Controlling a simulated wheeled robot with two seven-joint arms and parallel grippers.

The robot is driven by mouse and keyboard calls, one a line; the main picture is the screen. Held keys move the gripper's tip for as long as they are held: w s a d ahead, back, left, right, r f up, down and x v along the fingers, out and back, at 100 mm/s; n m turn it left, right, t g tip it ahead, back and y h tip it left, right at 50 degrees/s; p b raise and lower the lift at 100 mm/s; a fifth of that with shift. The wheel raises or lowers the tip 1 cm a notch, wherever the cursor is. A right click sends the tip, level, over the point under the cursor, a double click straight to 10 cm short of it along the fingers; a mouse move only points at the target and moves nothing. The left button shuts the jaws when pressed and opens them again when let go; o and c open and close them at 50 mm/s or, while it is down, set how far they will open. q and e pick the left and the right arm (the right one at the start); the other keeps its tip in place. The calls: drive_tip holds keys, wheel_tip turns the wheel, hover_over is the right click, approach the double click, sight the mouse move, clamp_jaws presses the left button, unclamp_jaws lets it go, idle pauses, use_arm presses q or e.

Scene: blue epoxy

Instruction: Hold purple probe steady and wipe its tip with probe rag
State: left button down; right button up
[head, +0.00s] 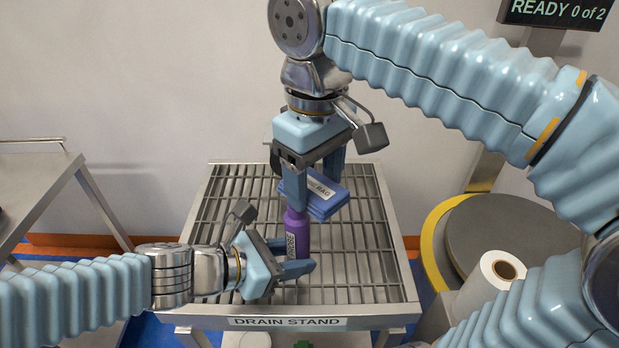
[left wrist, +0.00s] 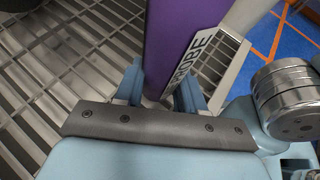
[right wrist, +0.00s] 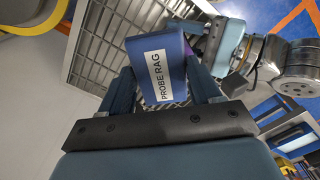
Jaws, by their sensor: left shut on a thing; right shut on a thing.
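The purple probe (head: 294,232) stands upright above the drain stand, with a label on its side. My left gripper (head: 300,268) is shut on its lower part; the left wrist view shows the purple body (left wrist: 185,45) between the fingers. The blue probe rag (head: 322,196), folded and labelled, is held by my right gripper (head: 310,190), which comes down from above. The rag (right wrist: 158,62) fills the space between the right fingers. The rag is right at the probe's top and hides its tip; I cannot tell if they touch.
The slatted drain stand (head: 365,255) lies under both grippers. A steel side table (head: 35,195) is at the left. A round grey drum top (head: 505,235) and a white roll (head: 495,280) are at the right. A sign (head: 557,10) reads "READY 0 of 2".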

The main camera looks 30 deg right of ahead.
drive_tip(key=shift+a, duration=0.15)
drive_tip(key=shift+a, duration=0.65)
drive_tip(key=shift+r, duration=0.1)
drive_tip(key=shift+d+r, duration=0.5)
drive_tip(key=shift+r, duration=0.65)
drive_tip(key=shift+d+r, duration=0.5)
drive_tip(key=shift+r, duration=0.65)
drive_tip(key=shift+d+r, duration=0.5)
drive_tip(key=shift+r, duration=0.65)
use_arm(q)
drive_tip(key=c, duration=0.6)
unclamp_jaws()
